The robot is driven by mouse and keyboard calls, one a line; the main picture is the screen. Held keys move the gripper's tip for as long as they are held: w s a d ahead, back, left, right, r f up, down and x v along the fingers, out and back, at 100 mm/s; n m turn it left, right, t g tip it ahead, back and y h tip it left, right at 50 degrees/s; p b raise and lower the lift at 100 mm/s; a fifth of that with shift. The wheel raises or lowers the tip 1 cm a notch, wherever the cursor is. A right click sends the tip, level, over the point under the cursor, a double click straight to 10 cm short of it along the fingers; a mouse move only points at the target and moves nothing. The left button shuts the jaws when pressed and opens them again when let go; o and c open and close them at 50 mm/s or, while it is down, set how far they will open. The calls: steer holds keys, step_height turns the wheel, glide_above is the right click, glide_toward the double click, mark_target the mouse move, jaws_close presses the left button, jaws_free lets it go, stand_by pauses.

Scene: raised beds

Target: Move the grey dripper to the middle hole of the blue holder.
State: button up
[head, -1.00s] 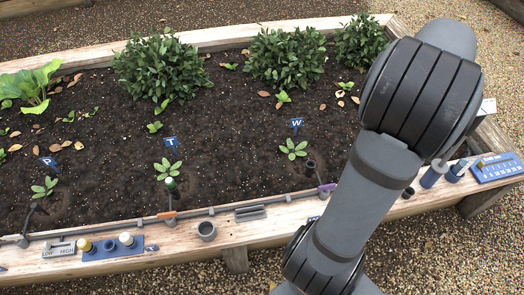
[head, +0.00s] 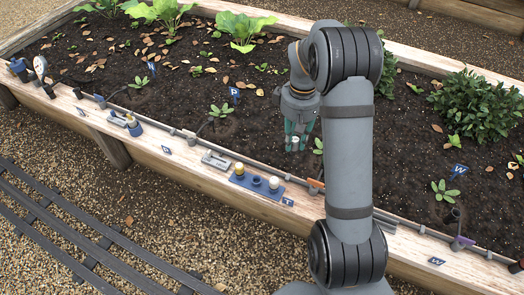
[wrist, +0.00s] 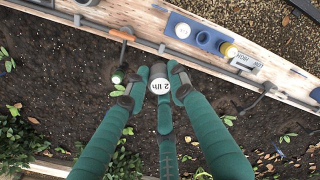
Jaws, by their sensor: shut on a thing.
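My gripper (head: 296,140), with green fingers, is shut on the grey dripper (wrist: 158,71). The dripper has a white round top marked "2 l/h" and is held over the dark soil. It also shows, small, between the fingertips in the head view (head: 295,146). The blue holder (head: 247,186) lies on the bed's front plank, below and left of my gripper in the head view. Its middle hole (head: 256,181) looks empty, between a yellow-topped piece (head: 239,169) and a white-topped piece (head: 274,183). In the wrist view the holder (wrist: 174,22) is at the top, apart from the dripper.
A grey LOW/HIGH plate (head: 216,160) lies left of the holder. A grey pipe (head: 265,170) runs along the plank behind it. A green-topped dripper (wrist: 117,76) stands in the soil near my fingers. Plants and small blue signs (head: 233,91) stand in the bed.

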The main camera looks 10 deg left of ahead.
steer(key=s+a+f+n+b, duration=0.3)
steer(key=a+f+n+b, duration=0.1)
steer(key=a+f, duration=0.7)
steer(key=shift+f, duration=0.25)
steer(key=shift+s+f+b, duration=0.1)
steer(key=shift+f+b, duration=1.65)
steer(key=shift+f, duration=0.55)
stand_by(0.8)
steer(key=o, duration=0.9)
steer(key=shift+r, duration=0.1)
steer(key=shift+o, duration=0.7)
steer(key=o, duration=0.4)
steer(key=shift+c, duration=0.2)
steer(key=shift+o, duration=0.4)
